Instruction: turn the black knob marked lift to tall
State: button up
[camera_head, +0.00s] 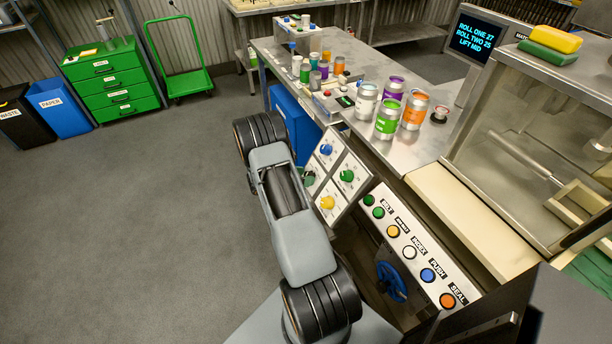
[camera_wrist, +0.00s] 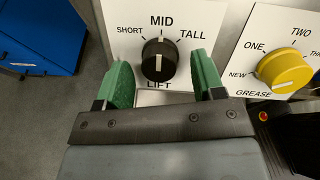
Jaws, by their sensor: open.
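The black lift knob (camera_wrist: 159,60) is on a white panel in the wrist view, with SHORT, MID and TALL printed around it and LIFT below. Its white pointer line points up at MID. My gripper (camera_wrist: 164,78) is open, with one green finger pad on each side of the knob, apart from it. In the head view the black knob is hidden behind my arm. The display screen (camera_head: 474,37) reads ROLL ONE 27, ROLL TWO 25, LIFT MID.
A yellow grease knob (camera_wrist: 285,70) is close to the right of my gripper. In the head view blue (camera_head: 326,150) and green (camera_head: 347,176) knobs share the panel. A button strip (camera_head: 419,247) and blue handwheel (camera_head: 391,281) are nearby. Cans (camera_head: 388,118) stand on the metal table.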

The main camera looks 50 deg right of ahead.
jog(key=shift+s+d+f, duration=0.15)
jog(key=shift+d+f, duration=0.05)
jog(key=shift+d, duration=0.25)
jog(key=shift+c, duration=0.3)
jog(key=c, duration=0.9)
jog(key=shift+o, duration=0.2)
